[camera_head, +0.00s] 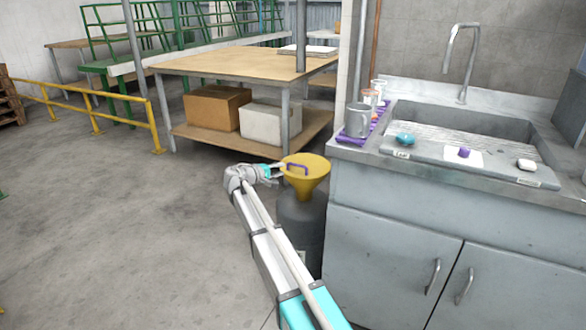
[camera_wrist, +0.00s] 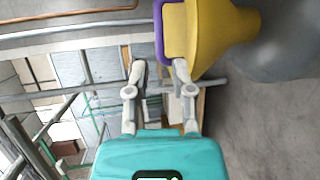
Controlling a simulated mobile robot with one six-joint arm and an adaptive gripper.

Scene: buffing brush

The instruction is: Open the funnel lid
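The yellow funnel (camera_head: 311,186) stands on a dark grey drum (camera_head: 303,222) beside the sink cabinet. Its flat yellow lid (camera_head: 317,165) looks closed and has a purple handle (camera_head: 297,166) on the side towards my arm. My gripper (camera_head: 281,170) is at the handle's left side in the head view. In the wrist view, the two fingers (camera_wrist: 159,70) are spread apart. The purple handle (camera_wrist: 158,35) lies just ahead of the gap between them, and the right fingertip overlaps the handle's end. I cannot tell whether they touch.
The sink counter (camera_head: 365,155) stands close on the right, with a purple tray (camera_head: 352,138) and metal cup (camera_head: 357,119) near its edge. A wooden table (camera_head: 235,65) with boxes below stands behind. The floor to the left is clear up to a yellow rail (camera_head: 85,107).

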